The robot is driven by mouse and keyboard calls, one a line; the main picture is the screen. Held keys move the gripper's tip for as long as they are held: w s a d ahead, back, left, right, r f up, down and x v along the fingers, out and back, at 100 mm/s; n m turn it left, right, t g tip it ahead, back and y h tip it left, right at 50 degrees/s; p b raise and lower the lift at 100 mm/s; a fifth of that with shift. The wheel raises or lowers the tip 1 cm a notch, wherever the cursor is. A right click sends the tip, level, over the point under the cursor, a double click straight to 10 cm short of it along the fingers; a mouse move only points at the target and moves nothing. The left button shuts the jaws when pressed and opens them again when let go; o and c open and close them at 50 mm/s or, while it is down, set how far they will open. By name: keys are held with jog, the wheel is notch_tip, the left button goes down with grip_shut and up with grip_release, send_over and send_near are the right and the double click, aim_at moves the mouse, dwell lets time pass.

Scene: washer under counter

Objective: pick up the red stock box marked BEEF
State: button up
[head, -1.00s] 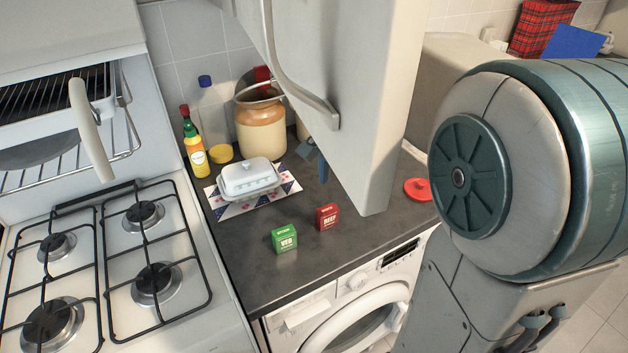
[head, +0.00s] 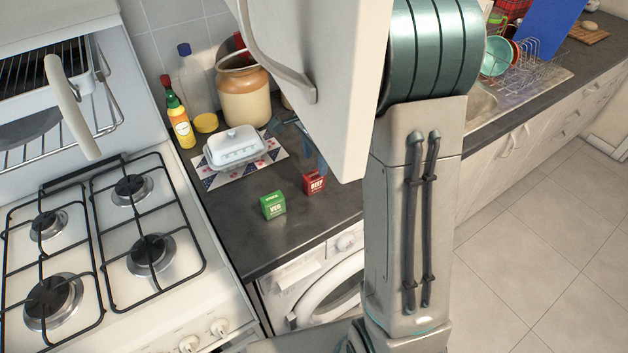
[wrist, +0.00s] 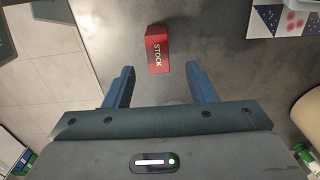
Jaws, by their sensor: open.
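The red BEEF stock box (head: 314,184) stands on the dark counter, right of the green VEG stock box (head: 273,206). In the wrist view the red box (wrist: 157,48) shows its STOCK face, between and just beyond the tips of my gripper's blue fingers. My gripper (wrist: 159,69) is open and empty, its fingers spread wider than the box. I cannot tell the exact gap to the box.
The open cupboard door (head: 335,90) hangs over the counter close to my arm. A white butter dish (head: 235,148) on a patterned mat, a large jar (head: 244,95) and bottles stand behind. The gas hob (head: 95,250) is left; the washer (head: 325,290) is below.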

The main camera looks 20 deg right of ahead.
aim_at(314, 175)
jog(key=shift+s+a+f+p, duration=0.1)
jog(key=shift+f+p, duration=0.3)
jog(key=shift+f, duration=0.95)
jog(key=shift+s+a+f+p, duration=0.1)
jog(key=shift+f+p, duration=0.25)
jog(key=shift+f, duration=0.95)
jog(key=c, duration=1.1)
